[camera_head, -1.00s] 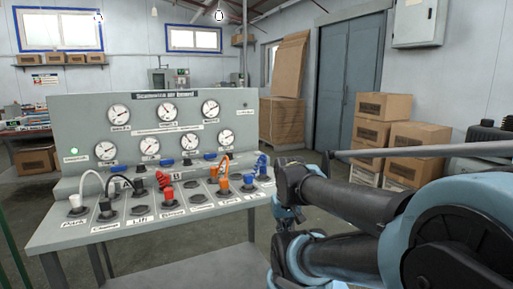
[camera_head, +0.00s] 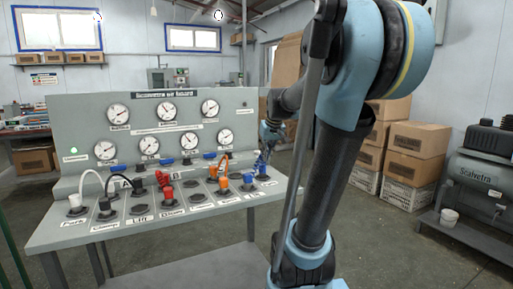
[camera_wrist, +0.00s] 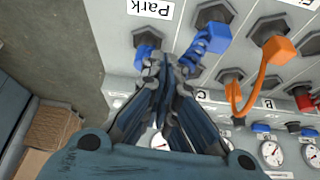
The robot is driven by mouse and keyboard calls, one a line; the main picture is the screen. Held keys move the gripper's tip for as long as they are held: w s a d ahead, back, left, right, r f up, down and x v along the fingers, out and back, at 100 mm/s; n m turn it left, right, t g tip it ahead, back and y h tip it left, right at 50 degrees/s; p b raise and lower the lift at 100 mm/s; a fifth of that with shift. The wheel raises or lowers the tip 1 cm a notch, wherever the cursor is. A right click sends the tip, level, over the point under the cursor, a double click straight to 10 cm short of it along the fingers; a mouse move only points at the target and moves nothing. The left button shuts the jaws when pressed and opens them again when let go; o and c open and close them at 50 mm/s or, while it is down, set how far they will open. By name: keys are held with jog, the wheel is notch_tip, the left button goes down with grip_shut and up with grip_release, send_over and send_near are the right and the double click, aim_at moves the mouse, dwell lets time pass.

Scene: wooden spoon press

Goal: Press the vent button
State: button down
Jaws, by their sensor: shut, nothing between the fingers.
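The grey control panel (camera_head: 85,130) carries gauges above a sloping desk with a row of labelled sockets and plugs. No label clearly reads "vent", so I cannot tell which control is the vent button. My gripper (camera_wrist: 160,68) is shut and empty, pointing at the desk in the wrist view. Its fingertips are beside a small blue part (camera_wrist: 146,52) and left of a blue coiled plug (camera_wrist: 212,38); contact is unclear. In the head view my arm reaches the panel's right end, and the fingertips are hard to make out.
An orange plug (camera_wrist: 279,50) with a looped cable is right of the blue one. A red coiled plug (camera_head: 167,190) and black and white cabled plugs (camera_head: 75,202) stand further left in the head view. Cardboard boxes (camera_head: 410,150) and a compressor (camera_head: 480,180) are at the right.

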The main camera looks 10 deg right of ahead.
jog(key=w+r+t, duration=0.1)
jog(key=w+r, duration=0.2)
jog(key=w, duration=0.9)
jog(key=w+d+r+n+t, duration=0.1)
jog(key=w+r, duration=0.3)
jog(key=w, duration=0.7)
jog(key=shift+w+d+r+n+y, duration=0.15)
jog(key=shift+w+d+n+y, duration=0.15)
jog(key=shift+w, duration=0.1)
jog(key=shift+a, duration=0.1)
send_over(257, 152)
jog(key=w, duration=0.2)
jog(key=f, duration=0.7)
jog(key=shift+s+a+f, duration=0.15)
jog(key=shift+s+f, duration=0.05)
jog(key=shift+f, duration=0.1)
notch_tip(257, 152, down, 3)
jog(key=shift+f, duration=0.1)
jog(key=shift+s+f, duration=0.1)
jog(key=shift+f, duration=0.4)
